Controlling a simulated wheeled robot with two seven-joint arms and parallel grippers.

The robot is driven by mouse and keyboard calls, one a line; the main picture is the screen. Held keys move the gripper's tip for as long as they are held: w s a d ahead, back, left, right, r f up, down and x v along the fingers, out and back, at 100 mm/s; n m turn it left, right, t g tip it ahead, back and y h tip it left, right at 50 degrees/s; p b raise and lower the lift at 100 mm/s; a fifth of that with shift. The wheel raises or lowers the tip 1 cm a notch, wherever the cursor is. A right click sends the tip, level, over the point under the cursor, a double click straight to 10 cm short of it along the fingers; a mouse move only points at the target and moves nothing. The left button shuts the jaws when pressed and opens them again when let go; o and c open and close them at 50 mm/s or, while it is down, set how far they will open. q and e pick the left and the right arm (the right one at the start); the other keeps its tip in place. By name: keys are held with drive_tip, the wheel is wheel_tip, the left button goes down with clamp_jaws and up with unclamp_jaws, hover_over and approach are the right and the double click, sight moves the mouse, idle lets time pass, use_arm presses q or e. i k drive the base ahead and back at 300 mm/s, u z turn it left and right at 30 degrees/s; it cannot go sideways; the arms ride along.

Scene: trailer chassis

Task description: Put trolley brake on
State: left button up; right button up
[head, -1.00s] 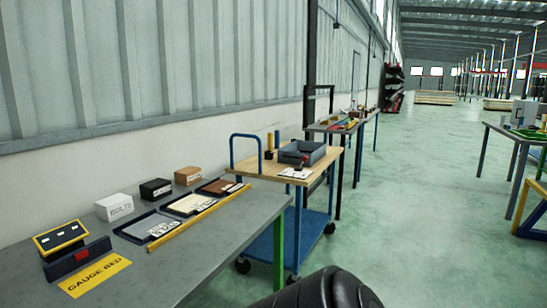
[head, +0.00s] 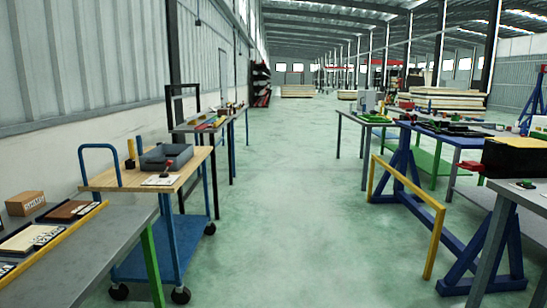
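The trolley (head: 165,255) stands left of centre in the head view. It has a wooden top (head: 187,176), blue legs, a blue lower shelf, a blue push handle (head: 99,149) and dark castors. On its top are a grey tray (head: 168,158), a small red-knobbed item (head: 169,165) and a white card (head: 160,180). Castors show at the front (head: 181,295) and right (head: 210,229). A brake pedal or lever cannot be made out at this distance. Neither of my grippers is in view.
A grey bench (head: 118,240) stands at the near left, close to the trolley. Another bench (head: 192,127) is behind the trolley. A yellow rail (head: 430,245) and blue stands (head: 480,250) are on the right. The green floor aisle (head: 285,220) between is clear.

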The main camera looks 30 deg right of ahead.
sight(169, 163)
drive_tip(key=z, duration=0.75)
drive_tip(key=k, duration=0.6)
drive_tip(key=z, duration=0.75)
drive_tip(key=i, duration=3.05)
drive_tip(key=u, duration=1.35)
drive_tip(key=i, duration=1.5)
drive_tip(key=u, duration=1.3)
